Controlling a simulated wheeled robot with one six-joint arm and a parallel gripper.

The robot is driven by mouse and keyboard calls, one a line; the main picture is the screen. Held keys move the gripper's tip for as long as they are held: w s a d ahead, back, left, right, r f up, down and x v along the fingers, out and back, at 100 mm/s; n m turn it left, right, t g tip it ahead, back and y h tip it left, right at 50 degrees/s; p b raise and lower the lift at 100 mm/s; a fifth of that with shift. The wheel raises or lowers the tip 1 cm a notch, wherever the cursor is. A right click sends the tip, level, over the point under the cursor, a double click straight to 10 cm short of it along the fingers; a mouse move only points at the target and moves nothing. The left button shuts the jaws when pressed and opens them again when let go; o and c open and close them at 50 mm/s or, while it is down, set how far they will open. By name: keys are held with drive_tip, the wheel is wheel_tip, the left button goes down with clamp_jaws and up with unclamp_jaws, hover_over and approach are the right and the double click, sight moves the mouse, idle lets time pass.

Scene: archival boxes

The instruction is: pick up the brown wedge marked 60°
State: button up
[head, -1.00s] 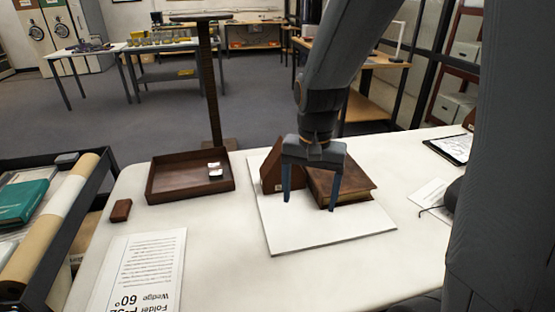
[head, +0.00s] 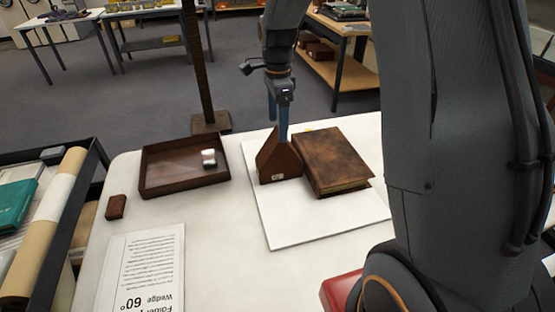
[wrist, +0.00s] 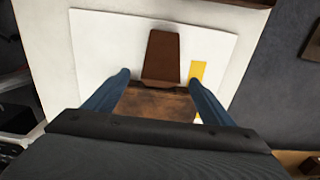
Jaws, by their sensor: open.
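The brown wedge (head: 279,158) stands on the white board beside the book's left edge; a small label on its front is too small to read. In the wrist view the wedge (wrist: 162,55) lies just ahead of the fingertips. The brown book (head: 335,158) lies to its right in the head view; part of it shows between my fingers in the wrist view (wrist: 155,102). My gripper (head: 279,125) is open and empty, its blue fingers at the wedge's top in the head view. I cannot tell whether they touch. Its fingers spread wide in the wrist view (wrist: 160,78).
The white board (head: 300,228) lies on the pale table. A brown tray (head: 160,188) with a small light item stands to the left, near a small brown block (head: 116,207). A printed sheet (head: 145,265) reads "Wedge 60°". A yellow strip (wrist: 197,72) lies beside the wedge.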

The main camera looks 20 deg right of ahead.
sight(279, 154)
wheel_tip(279, 154, down, 8)
drive_tip(key=p, duration=0.3)
drive_tip(key=shift+d, duration=0.3)
drive_tip(key=shift+w+r, duration=0.1)
drive_tip(key=shift+r, duration=0.05)
drive_tip(key=c, duration=1.4)
